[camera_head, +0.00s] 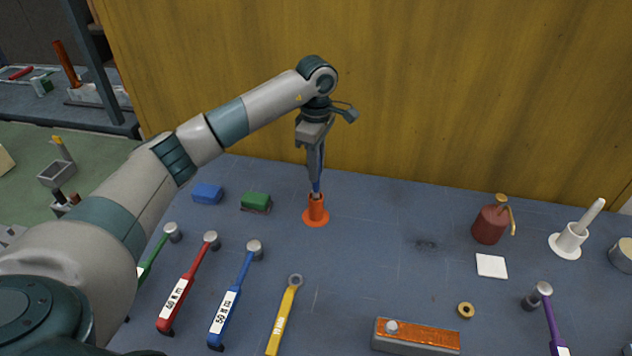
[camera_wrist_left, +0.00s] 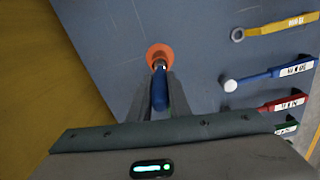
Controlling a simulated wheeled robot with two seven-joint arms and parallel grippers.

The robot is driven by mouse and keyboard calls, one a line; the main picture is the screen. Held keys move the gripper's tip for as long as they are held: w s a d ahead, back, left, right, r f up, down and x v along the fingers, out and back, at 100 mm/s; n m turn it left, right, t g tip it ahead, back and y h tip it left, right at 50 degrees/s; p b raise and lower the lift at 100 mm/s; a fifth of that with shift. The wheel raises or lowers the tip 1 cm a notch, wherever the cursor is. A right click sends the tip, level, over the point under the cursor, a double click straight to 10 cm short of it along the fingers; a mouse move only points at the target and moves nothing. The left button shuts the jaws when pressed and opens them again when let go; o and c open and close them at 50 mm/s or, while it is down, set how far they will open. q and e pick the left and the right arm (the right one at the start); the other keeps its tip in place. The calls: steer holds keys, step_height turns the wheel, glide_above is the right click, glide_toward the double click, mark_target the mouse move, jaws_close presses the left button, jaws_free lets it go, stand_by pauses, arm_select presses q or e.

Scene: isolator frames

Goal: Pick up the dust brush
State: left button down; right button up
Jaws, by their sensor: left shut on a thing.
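The dust brush (camera_head: 320,178), seen as a blue handle, stands upright in an orange cone-shaped holder (camera_head: 316,214) near the back of the blue-grey bench. My left gripper (camera_head: 314,180) comes down over it from above and is shut on the handle. In the left wrist view the blue handle (camera_wrist_left: 159,90) lies between the two fingers (camera_wrist_left: 158,102), with the orange holder (camera_wrist_left: 158,54) just beyond. The brush's lower end is hidden in the holder. My right gripper is not in view.
A blue block (camera_head: 207,193) and a green block (camera_head: 256,201) lie left of the holder. Several labelled wrenches lie in front, including a yellow one (camera_head: 283,315). A red oil can (camera_head: 490,222) and white holder (camera_head: 570,240) stand right. A yellow wall (camera_head: 420,90) rises behind.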

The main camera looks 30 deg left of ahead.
arm_select(q)
step_height(320, 180, up, 5)
steer(key=shift+f+b, duration=0.1)
steer(key=shift+b, duration=0.7)
